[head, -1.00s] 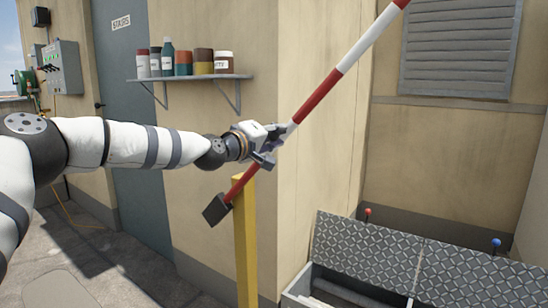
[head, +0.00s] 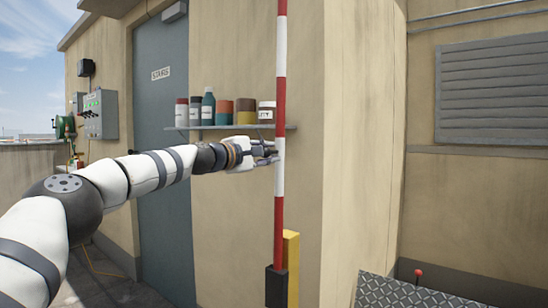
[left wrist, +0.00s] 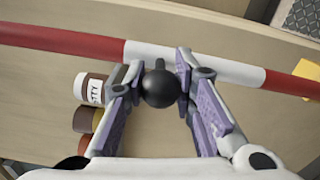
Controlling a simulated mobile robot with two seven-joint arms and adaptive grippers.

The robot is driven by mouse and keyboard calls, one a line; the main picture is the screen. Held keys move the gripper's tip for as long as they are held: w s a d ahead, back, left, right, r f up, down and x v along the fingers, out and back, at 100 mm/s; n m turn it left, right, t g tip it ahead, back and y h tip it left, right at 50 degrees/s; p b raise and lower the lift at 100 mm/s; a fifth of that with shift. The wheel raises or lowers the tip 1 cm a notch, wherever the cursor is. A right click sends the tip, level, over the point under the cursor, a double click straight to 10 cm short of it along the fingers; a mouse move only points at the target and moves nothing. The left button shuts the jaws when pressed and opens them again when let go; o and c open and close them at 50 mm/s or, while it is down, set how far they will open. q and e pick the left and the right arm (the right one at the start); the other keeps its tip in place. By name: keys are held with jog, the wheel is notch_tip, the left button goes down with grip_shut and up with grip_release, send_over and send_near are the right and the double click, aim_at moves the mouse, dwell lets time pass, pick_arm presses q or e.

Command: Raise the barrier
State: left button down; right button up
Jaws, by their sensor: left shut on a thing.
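The red and white barrier pole (head: 281,105) stands upright, or very nearly so, in the head view, its top running out of the picture. Its black end block (head: 276,287) is at the bottom, in front of the yellow post (head: 292,262). My left gripper (head: 270,150) is at the pole's middle, coming from the left. In the left wrist view my left gripper (left wrist: 160,64) is shut on a round black knob (left wrist: 161,88) at the white band of the pole (left wrist: 110,49). My right gripper is not in view.
A wall shelf (head: 200,128) with several jars and bottles is close behind my left arm and gripper. A grey stairs door (head: 160,90) and a control box (head: 99,114) are to the left. A patterned metal lid (head: 390,292) lies at lower right.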

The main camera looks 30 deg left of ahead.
pick_arm(q)
jog(key=shift+a+r, duration=0.15)
jog(key=shift+a, duration=0.3)
jog(key=shift+a+r, duration=0.1)
jog(key=shift+a, duration=0.05)
jog(key=c, duration=1.6)
grip_release()
jog(key=o, duration=0.3)
jog(key=shift+a, duration=0.1)
jog(key=shift+f, duration=0.2)
jog(key=s, duration=0.7)
jog(key=shift+s+a, duration=0.2)
jog(key=shift+s, duration=0.05)
